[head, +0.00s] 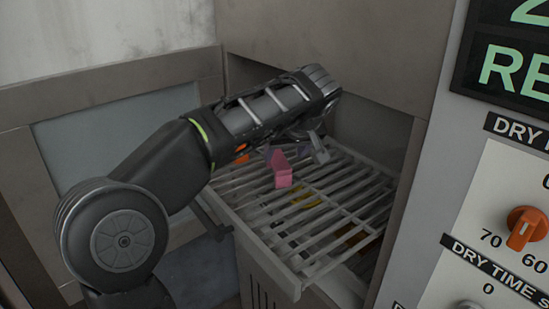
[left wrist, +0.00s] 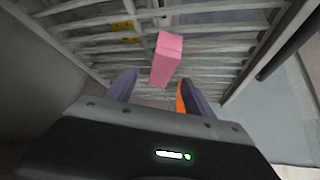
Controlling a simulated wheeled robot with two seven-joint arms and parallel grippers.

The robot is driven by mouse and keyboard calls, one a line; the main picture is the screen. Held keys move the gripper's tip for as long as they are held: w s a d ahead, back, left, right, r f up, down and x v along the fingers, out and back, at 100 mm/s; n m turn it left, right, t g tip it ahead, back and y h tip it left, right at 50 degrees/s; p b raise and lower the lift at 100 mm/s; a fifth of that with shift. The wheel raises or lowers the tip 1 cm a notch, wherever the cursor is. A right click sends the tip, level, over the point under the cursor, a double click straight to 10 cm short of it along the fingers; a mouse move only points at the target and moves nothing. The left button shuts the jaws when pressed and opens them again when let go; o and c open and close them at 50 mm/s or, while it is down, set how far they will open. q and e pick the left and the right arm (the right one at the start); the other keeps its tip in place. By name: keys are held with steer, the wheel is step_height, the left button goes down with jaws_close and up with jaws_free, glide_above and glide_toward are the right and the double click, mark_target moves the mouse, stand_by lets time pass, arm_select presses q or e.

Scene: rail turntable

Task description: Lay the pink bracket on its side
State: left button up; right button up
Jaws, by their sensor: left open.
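The pink bracket (head: 281,171) is a small pink block on the slatted metal rack in the head view, just below my left gripper. In the left wrist view the bracket (left wrist: 167,58) lies ahead of and between the two purple fingers. My left gripper (left wrist: 155,90) is open, with nothing visibly between its fingertips. In the head view the left gripper (head: 296,150) is over the rack, partly hidden by its own wrist. Whether a finger touches the bracket is unclear. My right gripper is in neither view.
The slatted rack (head: 316,262) sticks out of a grey recess with walls close on both sides. Yellow and orange patches show beneath the slats. An orange thing (left wrist: 181,98) shows beside the right finger in the wrist view. A panel with an orange knob (head: 524,228) stands at right.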

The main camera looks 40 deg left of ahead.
mark_target(279, 160)
arm_select(q)
steer(key=shift+s+d, duration=0.1)
steer(key=shift+d, duration=0.05)
steer(key=shift+x, duration=1.4)
steer(key=shift+r, duration=0.1)
steer(key=shift+a+f+p, duration=0.25)
steer(key=shift+p, duration=0.15)
steer(key=p+x, duration=0.1)
steer(key=x, duration=0.2)
steer(key=shift+a+f, duration=0.25)
steer(key=shift+a, duration=0.05)
steer(key=shift+w+a+f, duration=0.2)
steer(key=shift+w+f, duration=0.15)
steer(key=shift+c, duration=0.4)
